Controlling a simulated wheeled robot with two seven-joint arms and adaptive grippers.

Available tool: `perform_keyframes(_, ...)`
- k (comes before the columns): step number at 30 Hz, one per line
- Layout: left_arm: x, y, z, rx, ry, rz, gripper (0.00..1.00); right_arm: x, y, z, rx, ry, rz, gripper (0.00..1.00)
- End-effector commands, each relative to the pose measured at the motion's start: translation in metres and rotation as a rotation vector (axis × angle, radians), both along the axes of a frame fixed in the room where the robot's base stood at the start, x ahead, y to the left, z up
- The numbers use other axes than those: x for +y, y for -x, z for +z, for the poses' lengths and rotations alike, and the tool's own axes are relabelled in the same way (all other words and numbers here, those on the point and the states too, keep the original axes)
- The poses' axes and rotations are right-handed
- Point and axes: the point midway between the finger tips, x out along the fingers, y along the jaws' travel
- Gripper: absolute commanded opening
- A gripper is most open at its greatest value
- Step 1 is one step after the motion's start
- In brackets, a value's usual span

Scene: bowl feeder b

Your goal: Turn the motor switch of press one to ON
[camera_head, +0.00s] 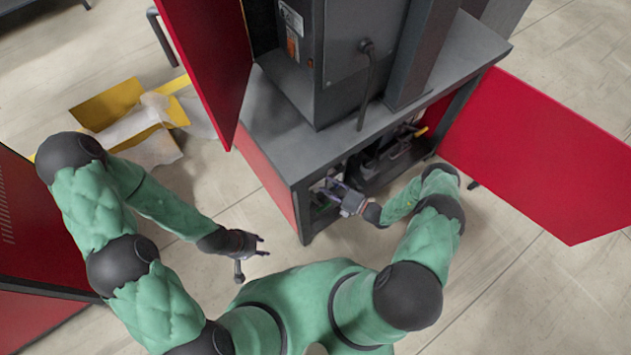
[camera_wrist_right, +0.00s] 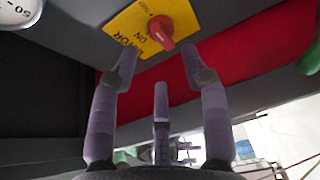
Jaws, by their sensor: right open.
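The motor switch is a red rotary knob (camera_wrist_right: 160,28) on a yellow plate (camera_wrist_right: 128,24) marked MOTOR and ON, at the top of the right wrist view. My right gripper (camera_wrist_right: 150,72) is open, its purple fingers pointing up toward the knob; whether a fingertip touches the plate or knob I cannot tell. In the head view my right gripper (camera_head: 335,190) reaches into the opening under the grey press table, and the switch is hidden there. My left gripper (camera_head: 260,245) hangs empty with its fingers apart, left of the press.
The grey press cabinet (camera_head: 265,110) stands ahead, with red doors open at left (camera_head: 205,60) and right (camera_head: 540,150). A gauge dial (camera_wrist_right: 18,12) sits left of the switch. A yellow box (camera_head: 108,103) with white wrapping lies on the floor.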

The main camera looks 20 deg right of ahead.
Motion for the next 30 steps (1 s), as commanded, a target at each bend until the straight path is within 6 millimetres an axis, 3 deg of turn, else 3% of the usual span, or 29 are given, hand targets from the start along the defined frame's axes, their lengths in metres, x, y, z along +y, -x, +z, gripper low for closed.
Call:
perform_keyframes(10,0.0,0.0,-0.013,0.0,0.0,0.0,0.4,0.034,-0.036,-0.001,-0.001,0.001,0.003,0.46)
perform_keyframes(23,0.0,0.0,-0.014,0.0,0.0,0.0,0.4,0.04,-0.042,0.0,0.0,0.001,0.002,0.46)
perform_keyframes(28,0.0,0.0,-0.014,0.0,0.0,0.0,0.4,0.04,-0.042,0.0,0.001,0.002,0.002,0.0)
perform_keyframes(30,0.0,0.0,-0.014,0.0,0.0,0.0,0.4,0.04,-0.042,0.0,0.001,0.002,0.002,0.0)
